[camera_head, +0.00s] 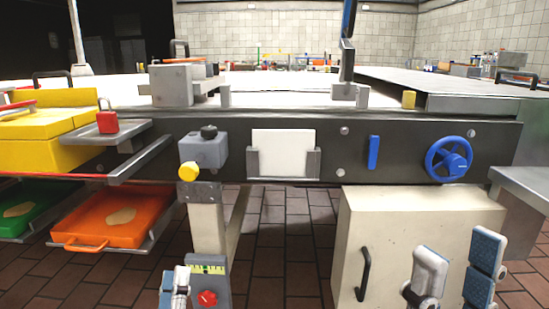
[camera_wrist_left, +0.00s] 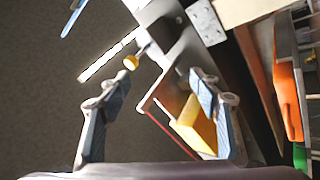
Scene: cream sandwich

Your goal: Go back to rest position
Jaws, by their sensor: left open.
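My left gripper (camera_head: 174,286) shows at the bottom left of the head view, low in front of the machine, with only its fingertips in the picture. In the left wrist view my left gripper (camera_wrist_left: 158,85) has its two fingers spread with nothing between the pads. My right gripper (camera_head: 457,268) is at the bottom right of the head view, in front of the cream cabinet. Its two fingers stand apart with nothing between them. The rest of both grippers is outside the head view.
The machine's dark front panel (camera_head: 340,130) spans the view, with a blue handwheel (camera_head: 449,159). An orange tray (camera_head: 117,217) and a green tray (camera_head: 25,209) sit low at left, below yellow blocks (camera_head: 45,150). A cream cabinet (camera_head: 400,235) stands at right. Tiled floor shows between.

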